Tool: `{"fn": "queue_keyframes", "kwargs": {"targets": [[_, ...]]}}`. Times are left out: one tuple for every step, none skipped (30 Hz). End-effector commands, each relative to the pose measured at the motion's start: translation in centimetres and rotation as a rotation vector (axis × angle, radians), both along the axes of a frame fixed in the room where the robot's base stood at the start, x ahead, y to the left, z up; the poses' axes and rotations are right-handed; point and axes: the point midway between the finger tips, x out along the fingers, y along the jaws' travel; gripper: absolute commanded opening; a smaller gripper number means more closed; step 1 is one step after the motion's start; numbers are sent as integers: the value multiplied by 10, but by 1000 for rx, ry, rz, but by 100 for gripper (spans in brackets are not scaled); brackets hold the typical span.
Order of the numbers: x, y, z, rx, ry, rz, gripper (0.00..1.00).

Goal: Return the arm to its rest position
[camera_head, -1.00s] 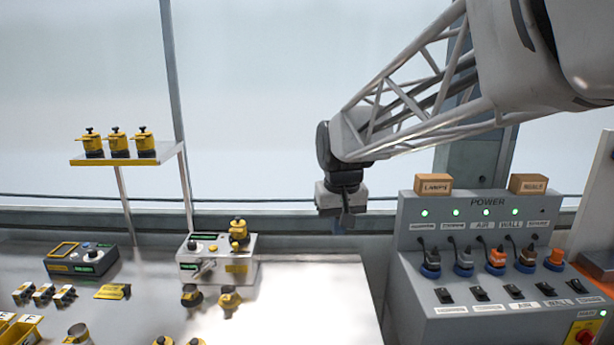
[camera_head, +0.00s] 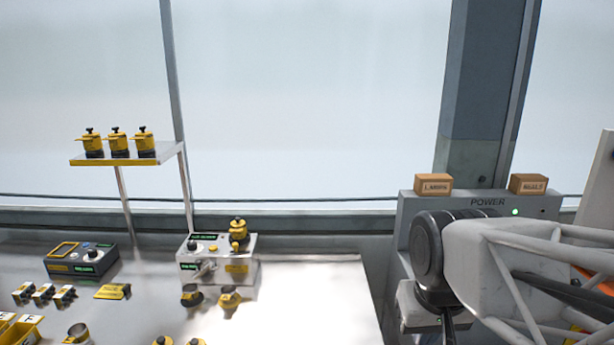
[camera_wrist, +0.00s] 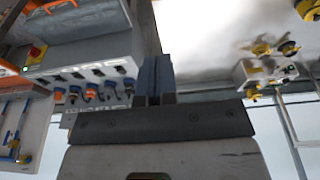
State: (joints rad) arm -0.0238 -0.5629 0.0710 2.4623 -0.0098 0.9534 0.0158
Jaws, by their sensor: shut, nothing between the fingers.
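My gripper (camera_head: 447,325) is at the lower right in the head view, in front of the power panel, with its fingers pointing down. Its tips run near the bottom edge of that view. In the wrist view my gripper (camera_wrist: 155,78) shows its two fingers side by side, closed together with nothing between them. My arm reaches in from the right and covers most of the panel's front. The gripper appears apart from the bench and the panel.
The grey power panel (camera_head: 407,207) carries two small boxes, LAMPS (camera_head: 433,184) and another (camera_head: 528,184). The panel's plugs and switches (camera_wrist: 95,90) show in the wrist view. A shelf (camera_head: 110,160) holds three yellow items.

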Motion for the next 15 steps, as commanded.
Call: {"fn": "queue_keyframes", "kwargs": {"targets": [[-11,-3,-5,0,-4,-8,0],[-15,-4,-7,0,-7,-12,0],[-21,-6,-10,0,-8,-17,0],[-25,-7,-12,0,-9,-21,0],[-28,-8,-14,0,-11,-23,0],[-32,-9,-16,0,-13,-27,0],[-34,-9,-17,0,-13,-29,0],[-36,-10,-18,0,-14,-31,0],[-38,-10,-20,0,-14,-32,0],[-39,-10,-20,0,-14,-33,0],[-40,-10,-21,0,-14,-33,0],[-40,-11,-21,-1,-14,-34,0],[-40,-11,-21,-1,-14,-34,0],[-40,-11,-21,-1,-14,-34,0],[-40,-11,-21,-1,-14,-33,0]]}}
